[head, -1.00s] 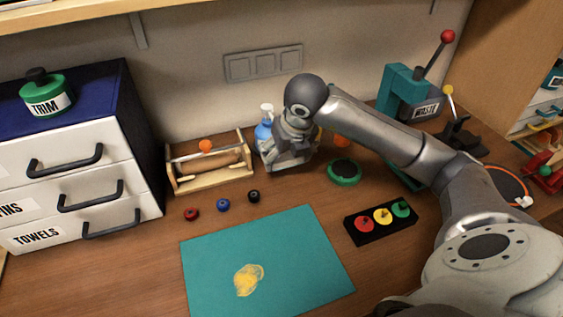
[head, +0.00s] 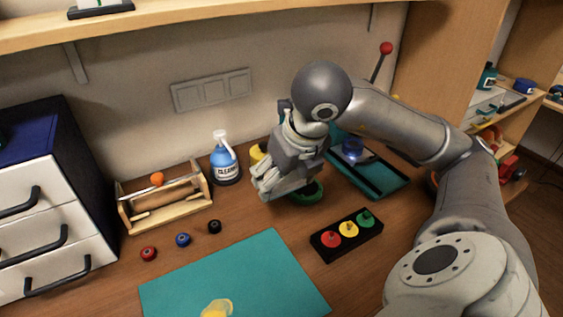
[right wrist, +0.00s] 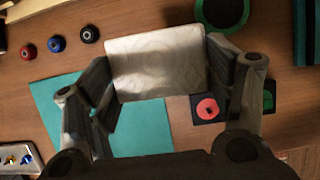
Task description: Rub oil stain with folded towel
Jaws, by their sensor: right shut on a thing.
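The yellow oil stain (head: 217,308) is on the teal mat (head: 250,265), cut by the lower edge of the head view. In the right wrist view the mat (right wrist: 140,125) shows, but the stain does not. My right gripper (head: 268,185) is above the table behind the mat, by the green round pad. In the right wrist view it is shut on a white folded towel (right wrist: 155,68), held flat between its two fingers. In the head view the towel is hard to tell from the pale fingers. My left gripper is not in view.
A blue cleaner bottle (head: 225,163) and a wooden rack (head: 165,200) stand by the wall. Red, blue and black small rollers (head: 183,240) lie before the rack. A black box with coloured knobs (head: 346,235) is right of the mat. White drawers (head: 35,225) stand left.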

